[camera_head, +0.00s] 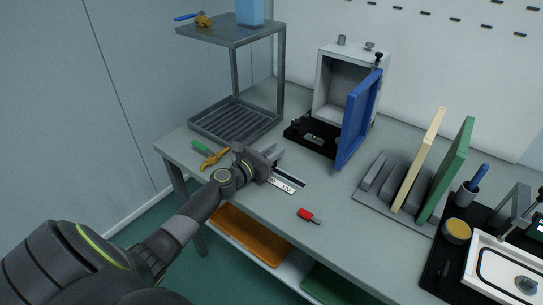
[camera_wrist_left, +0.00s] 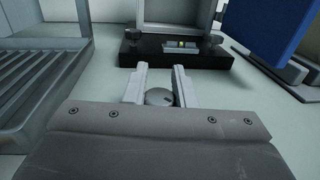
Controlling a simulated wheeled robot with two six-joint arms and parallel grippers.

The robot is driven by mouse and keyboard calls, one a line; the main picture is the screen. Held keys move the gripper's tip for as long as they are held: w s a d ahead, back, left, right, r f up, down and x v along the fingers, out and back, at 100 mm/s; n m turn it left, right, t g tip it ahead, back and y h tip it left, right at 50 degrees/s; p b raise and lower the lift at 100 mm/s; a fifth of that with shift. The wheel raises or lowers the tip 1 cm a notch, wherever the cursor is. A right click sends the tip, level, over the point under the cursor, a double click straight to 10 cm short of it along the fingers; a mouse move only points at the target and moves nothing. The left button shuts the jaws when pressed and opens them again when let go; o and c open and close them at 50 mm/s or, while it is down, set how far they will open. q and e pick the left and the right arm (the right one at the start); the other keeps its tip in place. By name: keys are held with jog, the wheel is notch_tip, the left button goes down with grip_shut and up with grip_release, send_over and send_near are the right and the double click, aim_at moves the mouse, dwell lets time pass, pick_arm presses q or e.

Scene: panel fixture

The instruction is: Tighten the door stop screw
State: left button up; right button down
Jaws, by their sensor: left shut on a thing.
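My left gripper (camera_head: 272,157) is above the bench, in front of the white cabinet (camera_head: 318,82) with its open blue door (camera_head: 359,118). In the left wrist view its two fingers (camera_wrist_left: 161,88) close around a round grey knob-like piece (camera_wrist_left: 158,97) with a dark slot mark. The head view does not show this piece clearly. Small knobs (camera_head: 341,40) and (camera_head: 370,45) stand on the cabinet top, and a dark one (camera_head: 378,58) sits at the door's upper corner. I cannot tell which piece is the door stop screw. My right gripper is out of view.
A black base (camera_head: 301,128) with a small level (camera_head: 314,139) lies before the cabinet. A grey rack (camera_head: 233,121) stands left. Panels stand in a holder (camera_head: 375,205) at right.

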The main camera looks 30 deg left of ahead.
pick_arm(q)
jog(key=m+h+b, duration=0.1)
jog(key=m+g+h+b, duration=0.1)
jog(key=h+b, duration=0.1)
jog(key=m+h+b, duration=0.1)
jog(key=h+b, duration=0.1)
jog(key=shift+d+f+g, duration=0.25)
jog(key=shift+g, duration=0.15)
jog(key=shift+s+d+r+m+g+h+b, duration=0.1)
jog(key=shift+m+g+h+b, duration=0.4)
jog(key=shift+m+h+b, duration=0.35)
jog(key=shift+s+d+r+m+g+h+b, duration=0.1)
jog(key=shift+d+r+m+g+h+b, duration=0.05)
jog(key=shift+m+g+h+b, duration=0.65)
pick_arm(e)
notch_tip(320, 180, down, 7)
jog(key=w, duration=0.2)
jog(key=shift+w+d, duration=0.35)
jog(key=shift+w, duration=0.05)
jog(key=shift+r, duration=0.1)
pick_arm(q)
jog(key=shift+r, duration=0.1)
jog(key=o, duration=1)
jog(key=shift+s, duration=0.1)
